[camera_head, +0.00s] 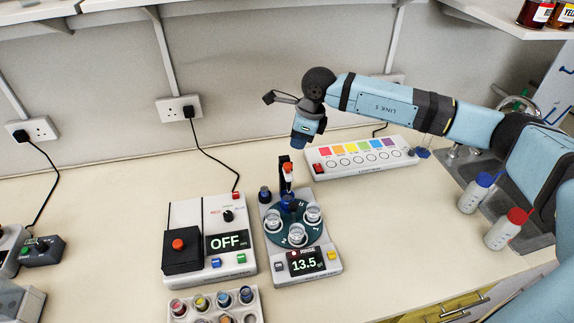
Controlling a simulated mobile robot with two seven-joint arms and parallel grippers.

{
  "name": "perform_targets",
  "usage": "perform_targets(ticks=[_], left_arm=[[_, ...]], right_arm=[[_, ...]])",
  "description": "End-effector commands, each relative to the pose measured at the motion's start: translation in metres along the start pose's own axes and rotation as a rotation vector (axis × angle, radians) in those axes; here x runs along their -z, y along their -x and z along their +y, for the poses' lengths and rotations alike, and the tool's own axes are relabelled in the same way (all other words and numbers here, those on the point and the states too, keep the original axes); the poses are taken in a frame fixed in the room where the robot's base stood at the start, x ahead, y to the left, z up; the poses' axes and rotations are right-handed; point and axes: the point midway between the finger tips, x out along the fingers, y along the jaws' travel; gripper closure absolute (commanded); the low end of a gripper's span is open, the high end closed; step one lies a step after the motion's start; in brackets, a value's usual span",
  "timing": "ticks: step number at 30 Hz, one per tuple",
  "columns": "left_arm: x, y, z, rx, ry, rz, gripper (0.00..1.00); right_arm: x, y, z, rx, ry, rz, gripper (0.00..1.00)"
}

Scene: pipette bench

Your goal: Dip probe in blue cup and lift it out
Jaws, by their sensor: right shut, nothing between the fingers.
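A blue cup (288,204) stands at the back of the round dark turntable (285,222) on a white bench device. An upright black probe arm (284,175) with a red-orange part stands right behind it. I cannot tell whether a probe tip is inside the cup. My right gripper (301,139) points down above and slightly right of the probe arm, apart from it, shut and empty. Its fingertips are small and hard to make out. My left gripper is not in view.
A white box (209,240) showing OFF stands left, a colour-strip panel (362,156) behind right. Vials (213,305) sit in front. Bottles (507,229) stand by the sink, right.

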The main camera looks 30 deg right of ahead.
Motion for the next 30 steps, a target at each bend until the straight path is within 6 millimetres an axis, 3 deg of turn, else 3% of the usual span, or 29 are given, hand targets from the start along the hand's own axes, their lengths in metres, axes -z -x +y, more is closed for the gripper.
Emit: perform_targets(ticks=[8,21,30], left_arm=[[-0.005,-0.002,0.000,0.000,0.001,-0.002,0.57],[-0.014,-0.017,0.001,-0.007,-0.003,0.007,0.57],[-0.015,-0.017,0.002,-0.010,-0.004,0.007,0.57]], right_arm=[[0.000,-0.011,0.000,-0.001,-0.001,0.000,1.00],[0.001,-0.063,0.001,-0.002,-0.001,-0.001,1.00],[0.000,-0.070,0.000,-0.001,-0.001,-0.001,1.00]])
